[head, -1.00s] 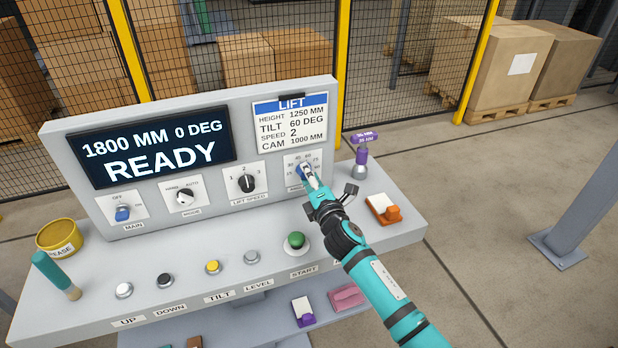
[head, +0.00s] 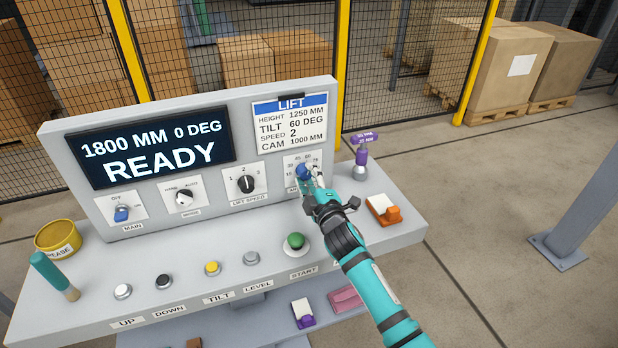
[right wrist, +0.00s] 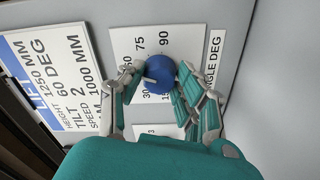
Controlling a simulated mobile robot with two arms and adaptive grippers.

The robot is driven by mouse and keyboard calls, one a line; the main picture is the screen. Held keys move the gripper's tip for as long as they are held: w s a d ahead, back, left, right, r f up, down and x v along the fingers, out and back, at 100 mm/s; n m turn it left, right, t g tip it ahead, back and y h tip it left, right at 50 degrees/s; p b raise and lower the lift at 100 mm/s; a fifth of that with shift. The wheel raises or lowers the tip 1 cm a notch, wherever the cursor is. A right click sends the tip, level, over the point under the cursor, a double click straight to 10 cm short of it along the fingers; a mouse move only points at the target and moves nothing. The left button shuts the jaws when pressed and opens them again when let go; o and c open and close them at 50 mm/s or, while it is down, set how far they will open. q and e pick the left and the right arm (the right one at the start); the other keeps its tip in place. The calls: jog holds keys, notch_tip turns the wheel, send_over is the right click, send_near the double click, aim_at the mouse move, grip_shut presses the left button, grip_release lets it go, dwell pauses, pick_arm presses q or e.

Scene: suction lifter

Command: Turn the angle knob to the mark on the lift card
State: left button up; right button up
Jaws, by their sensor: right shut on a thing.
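The blue angle knob (head: 303,172) sits on a white scale plate at the right end of the panel. In the right wrist view the knob (right wrist: 160,73) is between the two fingers of my right gripper (right wrist: 158,84), which is shut on it. The knob's pale pointer line faces the lower left there, between the fingers; the exact number it meets is partly hidden. 75, 90, 30 and 15 show around it. The lift card (head: 291,122) reads TILT 60 DEG. The display (head: 150,147) reads 1800 MM 0 DEG, READY. My left gripper is out of view.
The lift speed knob (head: 246,184) is left of the angle knob. A green start button (head: 295,241) is below on the desk. A purple-topped stamp-like item (head: 361,158) and an orange item (head: 383,209) stand close right of my right arm.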

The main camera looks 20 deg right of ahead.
dwell(0.4)
jog(key=o, duration=1.1)
jog(key=shift+o, duration=0.2)
jog(key=shift+s+f, duration=0.1)
jog(key=shift+s, duration=0.2)
jog(key=s, duration=1.1)
jog(key=shift+s+d, duration=0.25)
